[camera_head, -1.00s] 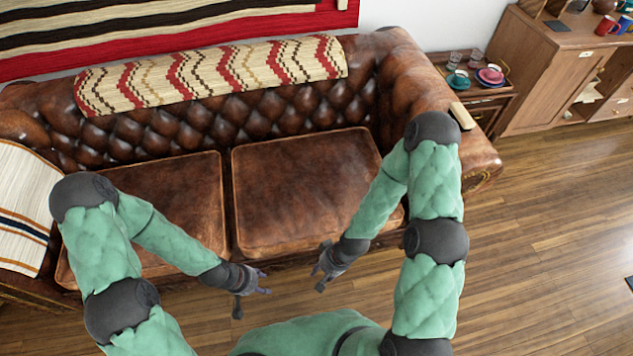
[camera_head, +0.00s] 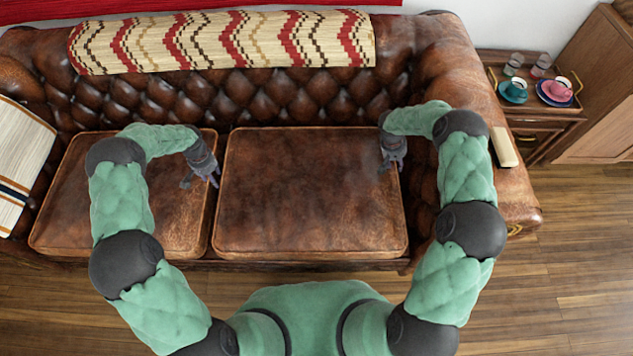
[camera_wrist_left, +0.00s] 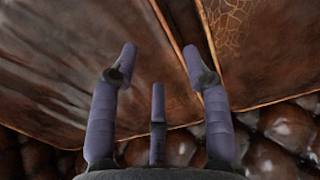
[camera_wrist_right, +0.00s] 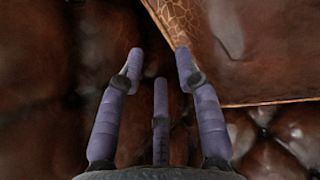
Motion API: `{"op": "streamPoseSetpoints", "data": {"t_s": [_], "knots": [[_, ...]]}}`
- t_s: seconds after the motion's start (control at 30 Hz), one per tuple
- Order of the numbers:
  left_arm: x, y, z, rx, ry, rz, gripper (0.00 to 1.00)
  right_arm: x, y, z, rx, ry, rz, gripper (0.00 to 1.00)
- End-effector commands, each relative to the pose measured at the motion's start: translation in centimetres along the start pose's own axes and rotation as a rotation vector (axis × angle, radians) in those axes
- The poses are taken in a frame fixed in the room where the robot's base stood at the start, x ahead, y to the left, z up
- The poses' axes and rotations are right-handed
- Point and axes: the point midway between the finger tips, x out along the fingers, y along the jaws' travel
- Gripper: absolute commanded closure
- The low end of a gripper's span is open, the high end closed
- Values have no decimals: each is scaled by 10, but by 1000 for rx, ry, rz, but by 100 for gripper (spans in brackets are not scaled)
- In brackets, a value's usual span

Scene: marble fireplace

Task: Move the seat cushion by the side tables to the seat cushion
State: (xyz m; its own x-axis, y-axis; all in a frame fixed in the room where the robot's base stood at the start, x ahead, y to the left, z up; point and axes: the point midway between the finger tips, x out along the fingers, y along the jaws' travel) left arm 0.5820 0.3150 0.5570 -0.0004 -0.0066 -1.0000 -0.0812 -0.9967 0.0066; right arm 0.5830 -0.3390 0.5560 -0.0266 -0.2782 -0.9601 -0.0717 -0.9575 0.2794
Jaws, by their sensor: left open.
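The right brown leather seat cushion (camera_head: 310,195), nearer the side table (camera_head: 568,118), lies flat on the sofa. The left seat cushion (camera_head: 75,195) lies beside it across a narrow gap. My left gripper (camera_head: 205,181) is open above the seam between the cushions; its spread fingers also show in the left wrist view (camera_wrist_left: 155,60), with no object between them. My right gripper (camera_head: 394,162) is at the right cushion's right edge, by the inner armrest. In the right wrist view (camera_wrist_right: 158,55) its fingers are spread and empty beside the cushion's corner. Contact is unclear.
The tufted backrest (camera_head: 260,100) with a zigzag throw (camera_head: 220,42) stands behind the cushions. The right armrest (camera_head: 450,70) carries a small pale object (camera_head: 503,147). Cups and saucers stand on the side table. Wooden floor is clear at the lower right.

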Motion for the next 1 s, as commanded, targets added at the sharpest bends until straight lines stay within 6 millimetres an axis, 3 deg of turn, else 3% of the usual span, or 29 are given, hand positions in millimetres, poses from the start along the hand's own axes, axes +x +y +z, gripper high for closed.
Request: {"op": "streamPoseSetpoints", "data": {"t_s": [0.47,1.0], "knots": [[4,-4,-1,-1,-3,-8,52,4,6,-3,7,1,16,66],[83,-5,-1,-3,-3,-7,52,83,6,-2,8,0,14,66]]}}
